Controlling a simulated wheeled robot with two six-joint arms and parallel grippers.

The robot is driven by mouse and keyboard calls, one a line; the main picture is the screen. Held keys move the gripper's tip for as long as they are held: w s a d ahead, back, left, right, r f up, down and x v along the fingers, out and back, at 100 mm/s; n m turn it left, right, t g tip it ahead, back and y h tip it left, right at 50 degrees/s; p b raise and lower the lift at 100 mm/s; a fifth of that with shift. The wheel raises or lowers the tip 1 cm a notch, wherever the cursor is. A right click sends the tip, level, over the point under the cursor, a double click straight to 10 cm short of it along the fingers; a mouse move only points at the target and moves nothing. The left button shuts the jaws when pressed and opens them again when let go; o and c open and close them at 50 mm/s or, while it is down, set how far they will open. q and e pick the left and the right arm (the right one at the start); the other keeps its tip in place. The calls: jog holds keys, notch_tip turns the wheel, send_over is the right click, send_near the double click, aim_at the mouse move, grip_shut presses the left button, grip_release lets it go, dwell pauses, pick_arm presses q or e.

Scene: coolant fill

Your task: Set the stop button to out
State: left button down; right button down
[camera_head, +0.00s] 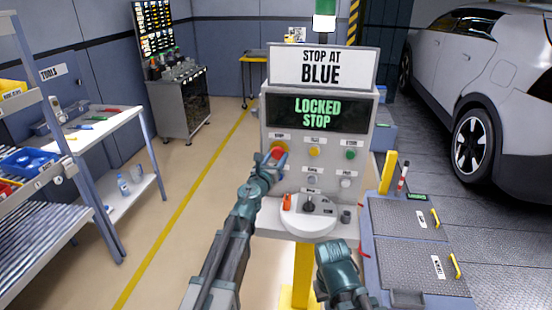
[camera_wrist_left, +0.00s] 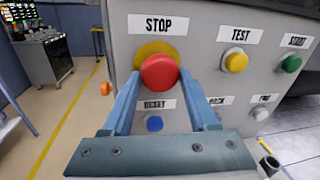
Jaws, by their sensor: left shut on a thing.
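The red stop button (camera_wrist_left: 160,72) sits on a yellow disc under a STOP label on the grey control panel (camera_head: 370,175). In the head view the stop button (camera_head: 277,150) is partly covered by my left gripper (camera_head: 274,157). In the left wrist view my left gripper (camera_wrist_left: 158,85) has one blue finger on each side of the red button, shut on it. The panel's screen (camera_head: 317,112) reads LOCKED STOP. My right gripper is not visible in the head view; only part of my right arm shows at the bottom.
Yellow TEST (camera_wrist_left: 235,60) and green START (camera_wrist_left: 290,63) buttons are right of the stop button. A blue RESET button (camera_wrist_left: 154,124) is just below it. A white round ledge (camera_head: 307,222) with a black knob juts out under the panel. A car (camera_head: 480,80) stands at the right.

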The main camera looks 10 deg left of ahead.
pick_arm(q)
jog(key=shift+s, duration=0.8)
jog(key=shift+c, duration=0.8)
grip_release()
